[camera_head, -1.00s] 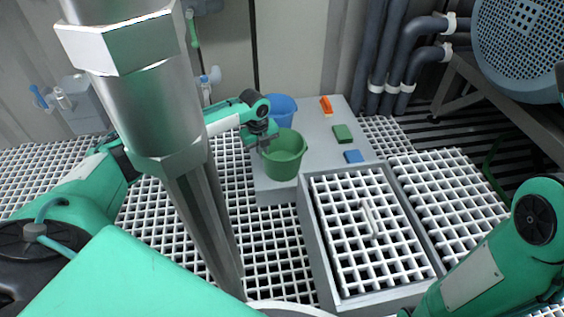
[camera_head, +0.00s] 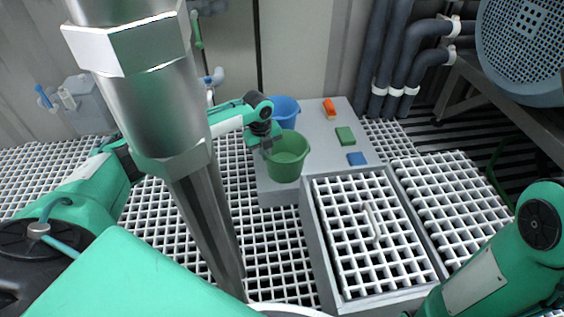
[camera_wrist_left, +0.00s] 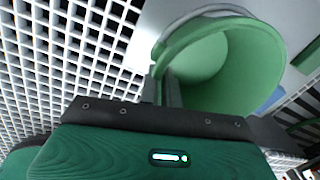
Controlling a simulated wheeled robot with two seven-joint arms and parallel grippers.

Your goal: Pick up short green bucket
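The short green bucket (camera_head: 287,160) stands upright on the grey platform, near its front left edge. My left gripper (camera_head: 267,148) is at the bucket's left rim, pointing down. In the left wrist view the bucket (camera_wrist_left: 235,70) fills the upper middle, its inside empty and its wire handle lying along the far rim. There the fingers of my left gripper (camera_wrist_left: 161,90) sit close together, one inside and one outside the bucket wall, shut on it. The bucket's base rests on the platform as far as I can see. My right gripper is out of view.
A blue bucket (camera_head: 284,108) stands just behind the green one. An orange block (camera_head: 329,108), a green block (camera_head: 345,135) and a blue block (camera_head: 356,158) lie to the right on the platform (camera_head: 318,155). A framed white grate (camera_head: 372,235) is in front; dark pipes rise behind.

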